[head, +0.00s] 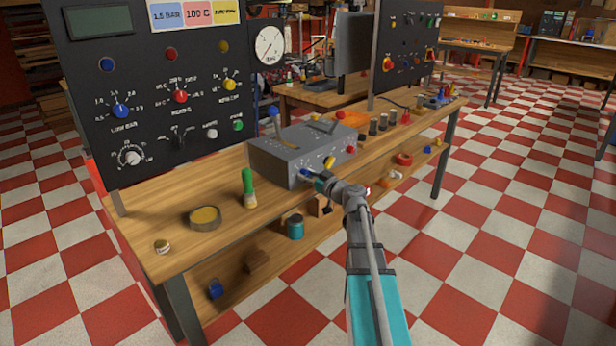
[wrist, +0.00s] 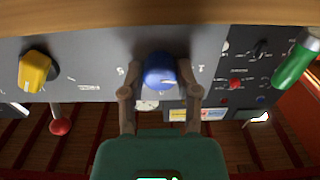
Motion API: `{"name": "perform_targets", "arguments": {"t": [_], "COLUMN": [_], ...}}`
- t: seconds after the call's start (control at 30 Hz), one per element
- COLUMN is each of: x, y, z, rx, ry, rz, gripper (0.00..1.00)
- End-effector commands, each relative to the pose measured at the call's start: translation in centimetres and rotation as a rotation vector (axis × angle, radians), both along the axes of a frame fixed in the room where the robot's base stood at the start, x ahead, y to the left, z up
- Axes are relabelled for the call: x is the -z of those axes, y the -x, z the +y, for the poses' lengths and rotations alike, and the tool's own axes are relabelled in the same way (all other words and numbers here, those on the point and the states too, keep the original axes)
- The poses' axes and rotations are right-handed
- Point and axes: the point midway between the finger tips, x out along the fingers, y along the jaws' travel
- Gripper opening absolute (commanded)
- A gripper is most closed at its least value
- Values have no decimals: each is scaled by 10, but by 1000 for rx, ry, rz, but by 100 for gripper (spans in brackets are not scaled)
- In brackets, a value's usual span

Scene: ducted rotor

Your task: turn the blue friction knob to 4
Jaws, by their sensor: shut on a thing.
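The blue friction knob (wrist: 159,72) sits on the face of a grey box (head: 285,158), on the wooden bench. My gripper (wrist: 160,88) is shut on the knob in the wrist view, one finger on each side. In the head view my gripper (head: 312,177) reaches the box's front face, and the knob there is small and largely covered. In the wrist view a 5 shows left of the knob and a 1 right of it. The other scale marks are hidden or too small. I cannot tell which number the knob points to.
A yellow knob (wrist: 36,71) and a red ball-ended lever (wrist: 60,126) are on the same box, left of the blue knob in the wrist view. A black panel (head: 150,90) rises behind.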

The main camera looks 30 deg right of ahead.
Motion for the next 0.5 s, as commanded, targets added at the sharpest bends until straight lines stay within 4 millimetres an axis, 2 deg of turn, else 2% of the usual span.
{"name": "perform_targets", "arguments": {"t": [0.27, 0.5], "x": [0, 0], "y": [0, 0], "z": [0, 0], "rx": [0, 0], "ry": [-64, -202], "rz": [23, 74], "gripper": [0, 0]}}
